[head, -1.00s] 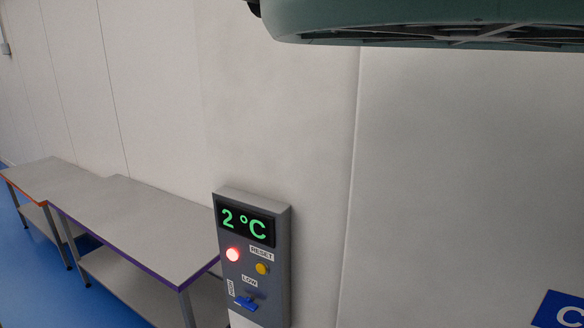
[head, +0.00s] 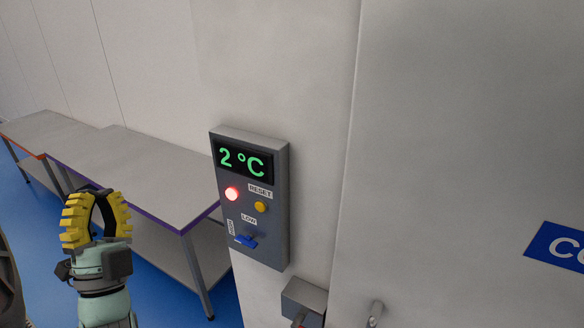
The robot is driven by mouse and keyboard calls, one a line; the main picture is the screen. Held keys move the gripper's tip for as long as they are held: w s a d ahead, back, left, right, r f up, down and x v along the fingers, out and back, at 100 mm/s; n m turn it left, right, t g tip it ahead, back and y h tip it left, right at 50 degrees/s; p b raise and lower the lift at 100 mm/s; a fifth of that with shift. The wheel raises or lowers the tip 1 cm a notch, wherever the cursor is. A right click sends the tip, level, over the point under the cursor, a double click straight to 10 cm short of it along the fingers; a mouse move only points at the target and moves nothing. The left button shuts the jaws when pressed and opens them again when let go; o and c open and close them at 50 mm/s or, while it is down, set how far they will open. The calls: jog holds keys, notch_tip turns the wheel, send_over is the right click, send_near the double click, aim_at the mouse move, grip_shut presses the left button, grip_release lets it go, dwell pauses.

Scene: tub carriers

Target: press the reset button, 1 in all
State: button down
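The grey control panel (head: 279,215) is on the pale wall, with a green "2 °C" display (head: 243,162). The yellow reset button (head: 260,207) sits below the "RESET" label (head: 260,191), right of a lit red lamp (head: 232,194). My gripper (head: 99,192) has yellow ribbed fingers and points up at the left, well apart from the button. Its fingers curve around a gap, but their tips look close together at the top; I cannot tell whether they touch.
Two grey-topped tables (head: 140,175) stand along the wall at the left, behind my gripper. A grey box (head: 304,298) is on the wall below the panel. A handle (head: 374,313) and a blue sign (head: 560,248) are at the right. Blue floor shows at the left.

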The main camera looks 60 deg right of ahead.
aim_at(260, 207)
jog(key=s+d+f+m+g+y+b, duration=0.1)
jog(key=d+f+m+g+y+b, duration=0.1)
jog(key=d+f+m, duration=0.6)
jog(key=s+d+f+m+g+y+b, duration=0.1)
jog(key=d+f+m+g+y, duration=0.4)
jog(key=f, duration=0.8)
jog(key=shift+s+d+f+m+g+y+b, duration=0.4)
jog(key=shift+d+m+g, duration=0.4)
jog(key=shift+d+m, duration=1.15)
jog(key=shift+d+r+n, duration=0.15)
jog(key=shift+d+n, duration=0.3)
jog(key=d+b, duration=0.3)
jog(key=d, duration=0.5)
jog(key=shift+w+d, duration=0.3)
jog(key=shift+d, duration=0.1)
jog(key=c, duration=1.6)
grip_release()
grip_shut()
